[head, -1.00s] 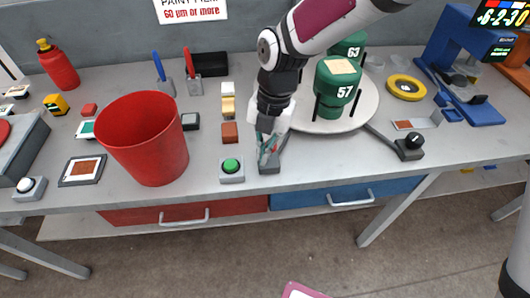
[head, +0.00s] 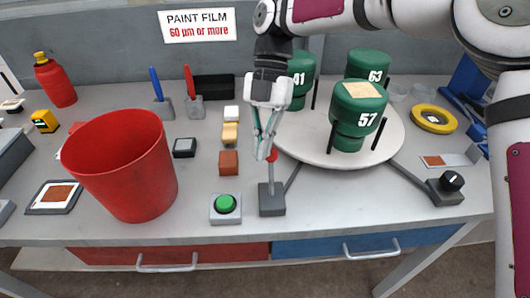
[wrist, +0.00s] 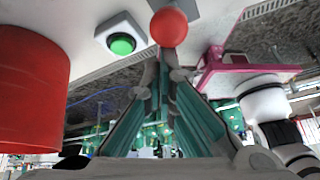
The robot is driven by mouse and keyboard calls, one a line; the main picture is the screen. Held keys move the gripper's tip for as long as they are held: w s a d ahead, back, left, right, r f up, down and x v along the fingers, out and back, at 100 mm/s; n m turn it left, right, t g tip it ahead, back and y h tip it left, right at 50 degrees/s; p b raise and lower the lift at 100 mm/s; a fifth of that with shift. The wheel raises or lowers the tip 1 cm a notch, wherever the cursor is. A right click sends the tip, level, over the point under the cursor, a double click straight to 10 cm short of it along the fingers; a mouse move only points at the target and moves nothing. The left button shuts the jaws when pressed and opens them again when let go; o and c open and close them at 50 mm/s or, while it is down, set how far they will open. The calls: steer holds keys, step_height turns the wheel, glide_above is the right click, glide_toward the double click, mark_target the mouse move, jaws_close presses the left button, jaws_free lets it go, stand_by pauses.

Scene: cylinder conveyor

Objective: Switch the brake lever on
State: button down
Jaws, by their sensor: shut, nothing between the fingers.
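The brake lever has a dark grey block base (head: 271,203) at the table's front edge. A thin rod rises nearly upright from it to a red ball knob (head: 272,154). My gripper (head: 264,152) points down at the knob, its teal-lined fingers closed together and partly covering it. In the wrist view the red knob (wrist: 169,27) sits right at the tips of my gripper (wrist: 165,57). The fingers hold nothing; whether they touch the knob I cannot tell.
A green push button (head: 225,204) sits just left of the lever base. A large red bin (head: 120,170) stands further left. A round white turntable (head: 300,150) with green numbered cylinders is behind right. A black-knobbed box (head: 446,190) is at the right front.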

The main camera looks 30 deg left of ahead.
steer(key=shift+w+a+f+b, duration=0.15)
steer(key=shift+w+a+b, duration=0.15)
steer(key=shift+w, duration=0.2)
steer(key=shift+w, duration=0.2)
steer(key=s+a+v, duration=0.1)
steer(key=v, duration=0.8)
steer(key=shift+s+a+r+p, duration=0.25)
steer(key=shift+r+p, duration=0.05)
steer(key=shift+p, duration=0.05)
steer(key=shift+r, duration=0.1)
stand_by(0.7)
